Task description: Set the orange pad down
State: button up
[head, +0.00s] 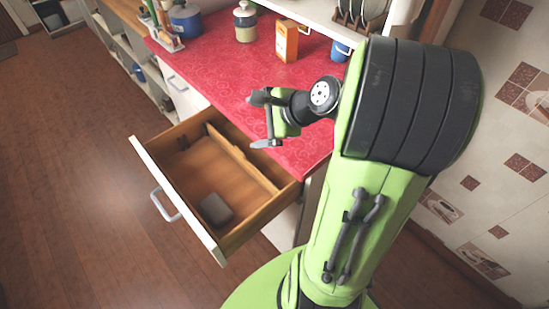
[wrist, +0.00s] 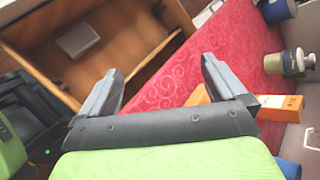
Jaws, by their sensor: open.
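My gripper (head: 262,121) is open above the red counter, near its front edge by the open drawer. Its two fingers stand wide apart in the wrist view (wrist: 160,68), with nothing clasped between their tips. In the wrist view an orange patch (wrist: 197,97) shows beside the right finger, mostly hidden by the gripper. I cannot tell whether it is the orange pad or part of the orange box. No separate orange pad can be made out in the head view, where my gripper and arm cover part of the counter.
The wooden drawer (head: 143,153) is pulled out, with a grey block (head: 215,209) inside. An orange box (head: 287,41) stands farther back on the red counter (head: 225,72). A lidded jar (head: 245,24), a blue pot (head: 186,22) and a blue mug (head: 340,50) stand around it.

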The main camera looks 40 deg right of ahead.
jog(key=s+a+r+n+g+h, duration=0.1)
jog(key=s+a+r+n+g, duration=0.15)
jog(key=s+a+n, duration=0.6)
jog(key=s+a+r+n+h, duration=0.1)
jog(key=s+n+h, duration=0.2)
jog(key=s+n, duration=0.6)
jog(key=n+g, duration=0.1)
jog(key=n, duration=0.2)
jog(key=shift+s+n, duration=0.2)
jog(key=shift+n, duration=0.15)
jog(key=shift+r, duration=0.1)
jog(key=shift+r+p, duration=1.9)
jog(key=shift+r, duration=0.05)
